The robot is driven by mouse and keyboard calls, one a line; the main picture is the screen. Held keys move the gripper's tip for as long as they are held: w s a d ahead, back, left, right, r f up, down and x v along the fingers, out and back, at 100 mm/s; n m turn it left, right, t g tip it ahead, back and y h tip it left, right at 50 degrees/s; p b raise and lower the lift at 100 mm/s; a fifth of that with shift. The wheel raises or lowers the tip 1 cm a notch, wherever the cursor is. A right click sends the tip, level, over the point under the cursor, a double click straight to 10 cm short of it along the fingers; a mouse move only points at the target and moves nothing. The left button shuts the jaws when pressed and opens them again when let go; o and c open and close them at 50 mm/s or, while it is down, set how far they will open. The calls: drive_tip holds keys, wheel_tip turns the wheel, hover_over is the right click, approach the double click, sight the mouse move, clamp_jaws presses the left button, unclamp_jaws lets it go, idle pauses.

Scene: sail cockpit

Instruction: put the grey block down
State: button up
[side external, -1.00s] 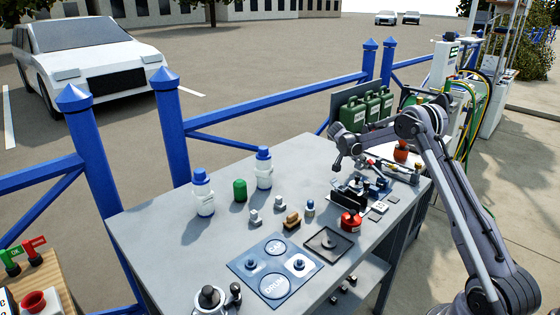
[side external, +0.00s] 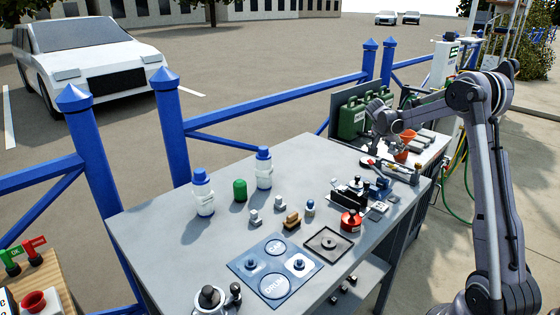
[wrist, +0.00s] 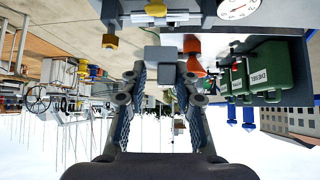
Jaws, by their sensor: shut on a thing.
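The grey block (wrist: 160,54) shows in the wrist view between the tips of my gripper (wrist: 160,72), which is shut on it. In the side view my gripper (side external: 378,128) is at the far right of the table, in front of the green cans. The block cannot be made out there. The wrist view is upside down, and whether the block touches anything beneath it cannot be told.
Green cans (side external: 352,120) stand behind my gripper, and an orange funnel (side external: 407,137) is close on its right. Small fittings (side external: 352,190) and a red can (side external: 351,221) stand nearer. The grey table (side external: 160,235) has free room at its left.

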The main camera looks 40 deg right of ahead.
drive_tip(key=shift+n+t, duration=0.4)
drive_tip(key=shift+n, duration=0.1)
drive_tip(key=w+a, duration=0.2)
drive_tip(key=a, duration=0.5)
drive_tip(key=w+a, duration=0.3)
drive_tip(key=a, duration=0.4)
drive_tip(key=w+a, duration=0.3)
drive_tip(key=a, duration=0.4)
drive_tip(key=shift+a+r, duration=0.1)
drive_tip(key=w+a+f, duration=0.4)
drive_tip(key=w+a, duration=0.1)
drive_tip(key=w+a+f, duration=0.2)
drive_tip(key=w, duration=0.1)
drive_tip(key=shift+w+a+f, duration=0.1)
drive_tip(key=shift+a+f, duration=0.05)
drive_tip(key=shift+f, duration=0.05)
drive_tip(key=shift+w+a+f, duration=0.2)
drive_tip(key=shift+f, duration=2.05)
drive_tip(key=o, duration=1)
drive_tip(key=shift+f, duration=0.1)
drive_tip(key=shift+o, duration=0.2)
